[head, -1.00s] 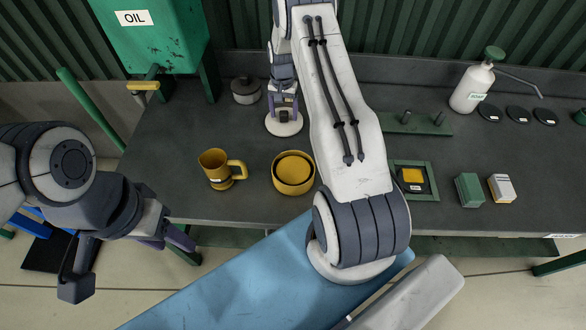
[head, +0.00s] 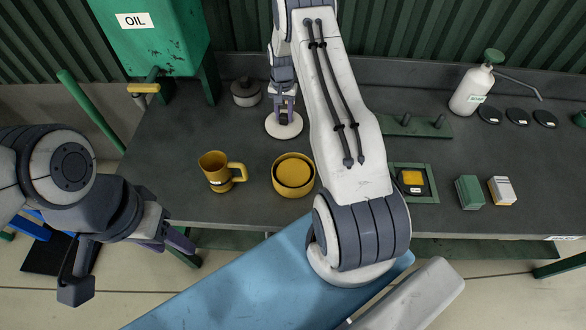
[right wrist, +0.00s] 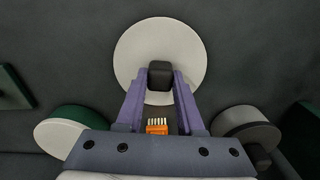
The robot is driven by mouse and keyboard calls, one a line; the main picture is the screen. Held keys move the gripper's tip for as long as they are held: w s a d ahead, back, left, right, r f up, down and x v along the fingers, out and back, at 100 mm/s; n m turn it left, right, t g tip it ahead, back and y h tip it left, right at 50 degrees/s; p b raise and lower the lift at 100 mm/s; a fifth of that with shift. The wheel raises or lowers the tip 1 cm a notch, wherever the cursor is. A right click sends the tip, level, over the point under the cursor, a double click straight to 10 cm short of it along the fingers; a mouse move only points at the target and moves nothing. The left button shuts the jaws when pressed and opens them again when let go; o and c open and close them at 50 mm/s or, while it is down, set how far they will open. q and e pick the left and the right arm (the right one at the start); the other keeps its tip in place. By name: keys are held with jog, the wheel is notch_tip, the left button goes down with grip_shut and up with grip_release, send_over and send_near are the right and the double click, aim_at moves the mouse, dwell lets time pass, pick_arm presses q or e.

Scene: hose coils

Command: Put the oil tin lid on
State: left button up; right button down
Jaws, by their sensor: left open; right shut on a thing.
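A flat white disc with a dark knob, which looks like the lid (head: 271,128), lies low over the bench behind the mug and bowl. In the right wrist view, the lid (right wrist: 132,52) is seen from above with its dark blocky knob between my fingers. My right gripper (head: 284,112) is shut on that knob. I cannot tell whether the lid touches the bench. A green round tin with a pale top (right wrist: 62,136) shows beside it in the right wrist view; my arm hides it in the head view. My left gripper (head: 128,265) is open and empty in front of the bench.
A grey lidded pot (head: 245,94) stands near the lid. A yellow mug (head: 214,168) and yellow bowl (head: 280,187) stand in front. A green tank marked OIL (head: 165,45) is at back left. A green peg rack (head: 398,126) and soap bottle (head: 470,92) are to the right.

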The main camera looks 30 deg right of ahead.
jog(key=shift+r, duration=0.15)
jog(key=shift+r+p, duration=2.3)
jog(key=shift+r, duration=1.05)
jog(key=shift+a, duration=0.15)
